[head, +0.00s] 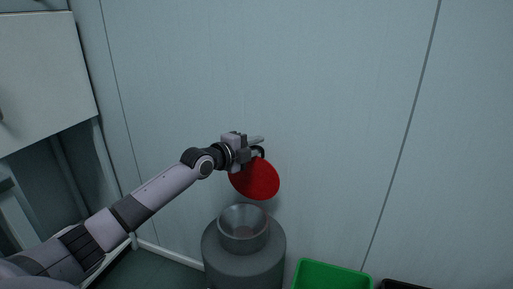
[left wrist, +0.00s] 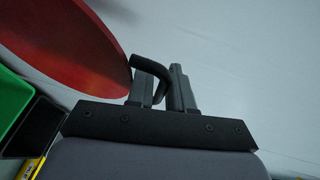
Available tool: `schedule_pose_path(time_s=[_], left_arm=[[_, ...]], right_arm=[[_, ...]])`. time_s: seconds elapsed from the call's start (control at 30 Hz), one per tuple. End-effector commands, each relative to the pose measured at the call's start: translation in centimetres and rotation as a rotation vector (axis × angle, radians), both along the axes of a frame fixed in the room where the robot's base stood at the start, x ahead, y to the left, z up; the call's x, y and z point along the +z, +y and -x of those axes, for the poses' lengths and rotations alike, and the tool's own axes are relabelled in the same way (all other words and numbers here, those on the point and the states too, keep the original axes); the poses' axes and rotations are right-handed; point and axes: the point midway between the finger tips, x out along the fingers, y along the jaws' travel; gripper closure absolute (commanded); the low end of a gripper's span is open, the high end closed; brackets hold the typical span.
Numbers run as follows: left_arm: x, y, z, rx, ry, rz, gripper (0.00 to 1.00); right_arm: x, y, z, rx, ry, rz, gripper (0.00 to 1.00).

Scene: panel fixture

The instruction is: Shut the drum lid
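The red round lid (head: 256,181) stands open, steeply tilted above and behind the mouth of the grey drum (head: 243,262). The drum's open funnel-like neck (head: 243,241) faces up. My left gripper (head: 259,146) is at the upper edge of the lid. In the left wrist view, the lid (left wrist: 75,45) fills the upper left, and its dark curved handle (left wrist: 152,61) passes between the fingers of my left gripper (left wrist: 162,88). The fingers look closed around the handle. My right gripper is in neither view.
A green bin (head: 332,274) stands to the right of the drum, with a black bin (head: 402,284) beyond it. A white cabinet (head: 45,75) hangs at the left. A pale panel wall (head: 330,110) rises close behind the lid. The space above the drum's mouth is clear.

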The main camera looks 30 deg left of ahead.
Motion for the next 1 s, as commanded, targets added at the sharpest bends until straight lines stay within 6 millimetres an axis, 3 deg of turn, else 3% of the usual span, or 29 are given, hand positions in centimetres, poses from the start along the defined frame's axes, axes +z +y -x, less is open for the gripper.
schedule_pose_path(time_s=[0.43, 0.5, 0.77, 1.0], left_arm=[[-0.1, -0.2, -0.7, -0.001, 0.0, -0.001, 0.79], [-0.1, -0.2, -0.7, -0.001, 0.0, 0.0, 1.0], [-0.1, -0.2, -0.6, -0.001, -0.005, -0.001, 1.0], [-0.3, -0.5, 0.7, -0.004, -0.068, -0.018, 1.0]], right_arm=[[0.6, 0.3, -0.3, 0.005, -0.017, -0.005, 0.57], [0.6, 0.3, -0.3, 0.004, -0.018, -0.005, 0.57], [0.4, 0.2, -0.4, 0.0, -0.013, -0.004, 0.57], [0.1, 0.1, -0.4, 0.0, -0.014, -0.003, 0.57]])
